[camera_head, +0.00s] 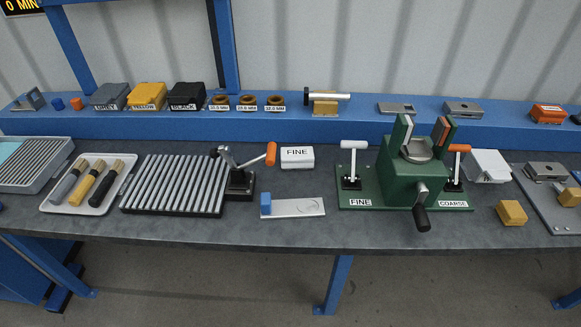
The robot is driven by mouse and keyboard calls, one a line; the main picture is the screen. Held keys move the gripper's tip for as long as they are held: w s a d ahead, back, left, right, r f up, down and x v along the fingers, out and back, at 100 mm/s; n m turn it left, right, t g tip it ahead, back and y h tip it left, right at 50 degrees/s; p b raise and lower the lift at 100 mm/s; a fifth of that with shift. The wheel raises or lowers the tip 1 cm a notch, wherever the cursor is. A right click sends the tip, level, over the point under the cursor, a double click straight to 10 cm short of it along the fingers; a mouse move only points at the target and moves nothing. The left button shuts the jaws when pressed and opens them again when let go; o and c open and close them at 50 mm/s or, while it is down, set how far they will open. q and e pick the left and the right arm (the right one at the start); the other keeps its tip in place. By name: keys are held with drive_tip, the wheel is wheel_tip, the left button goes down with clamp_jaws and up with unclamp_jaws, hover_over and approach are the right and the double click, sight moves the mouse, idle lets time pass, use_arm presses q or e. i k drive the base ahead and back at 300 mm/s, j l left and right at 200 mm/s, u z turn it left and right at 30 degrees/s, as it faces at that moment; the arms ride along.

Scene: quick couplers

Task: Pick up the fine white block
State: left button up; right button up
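The fine white block (297,158) lies on the grey bench, with the word FINE on its front face. It sits between an orange-handled toggle clamp (241,172) on its left and a green vise fixture (410,178) on its right. It stands apart from both, with bare bench around it. Another white block (489,165) lies right of the fixture, tilted, with no readable label. Neither of my grippers shows in the head view.
A metal plate with a blue stop (300,207) lies in front of the block. A ribbed rack (175,184) and a tray with handled tools (60,208) stand left. A blue shelf (200,126) runs behind with labelled boxes and rings. The front middle bench is clear.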

sight(303, 158)
drive_tip(key=i+j+z, duration=0.25)
drive_tip(key=j, duration=0.25)
drive_tip(key=i+j+z, duration=0.15)
drive_tip(key=j, duration=0.25)
drive_tip(key=j+z, duration=0.1)
drive_tip(key=j, duration=0.25)
